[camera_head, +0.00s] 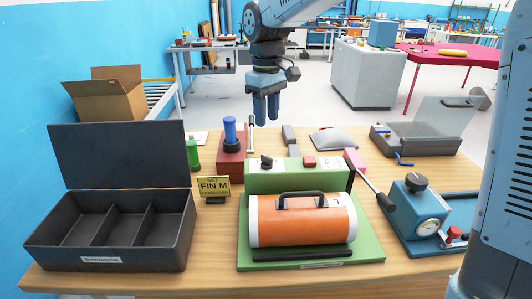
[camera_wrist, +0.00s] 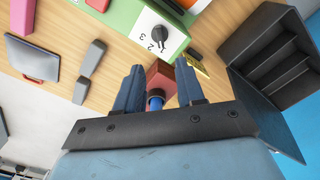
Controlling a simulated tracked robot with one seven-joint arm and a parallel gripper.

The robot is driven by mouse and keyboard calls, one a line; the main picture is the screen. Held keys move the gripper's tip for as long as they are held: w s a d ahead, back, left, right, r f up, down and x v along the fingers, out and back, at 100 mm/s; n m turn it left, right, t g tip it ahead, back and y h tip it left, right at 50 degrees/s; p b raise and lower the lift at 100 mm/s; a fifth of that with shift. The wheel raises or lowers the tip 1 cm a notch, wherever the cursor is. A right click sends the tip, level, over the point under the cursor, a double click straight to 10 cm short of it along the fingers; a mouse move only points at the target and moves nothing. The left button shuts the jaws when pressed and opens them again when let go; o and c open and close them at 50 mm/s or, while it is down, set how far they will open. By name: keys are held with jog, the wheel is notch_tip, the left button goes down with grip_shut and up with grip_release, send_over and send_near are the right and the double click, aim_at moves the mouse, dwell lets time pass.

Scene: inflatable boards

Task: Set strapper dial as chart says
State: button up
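A green machine (camera_head: 300,179) stands mid-table behind an orange cylinder, with a black dial knob (camera_head: 266,162) and a red button (camera_head: 309,161) on top. In the wrist view the dial (camera_wrist: 158,35) has a white face marked 1, 2, 3; its exact setting is hard to tell. A yellow sign (camera_head: 214,187) left of the machine seems to read "SET FIN M LEASH RED"; no other chart is clear. My gripper (camera_head: 266,118) points down, above and behind the green machine, apart from the dial. In the wrist view its fingers (camera_wrist: 158,90) are apart with nothing held.
A black divided case (camera_head: 112,260) stands open at left. A red block with a blue handle (camera_head: 230,138) is behind the sign. The orange cylinder (camera_head: 302,222) lies on a green base. A blue machine with a gauge (camera_head: 418,210) is at right.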

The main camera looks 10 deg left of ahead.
aim_at(267, 157)
notch_tip(267, 157, down, 12)
dwell(0.5)
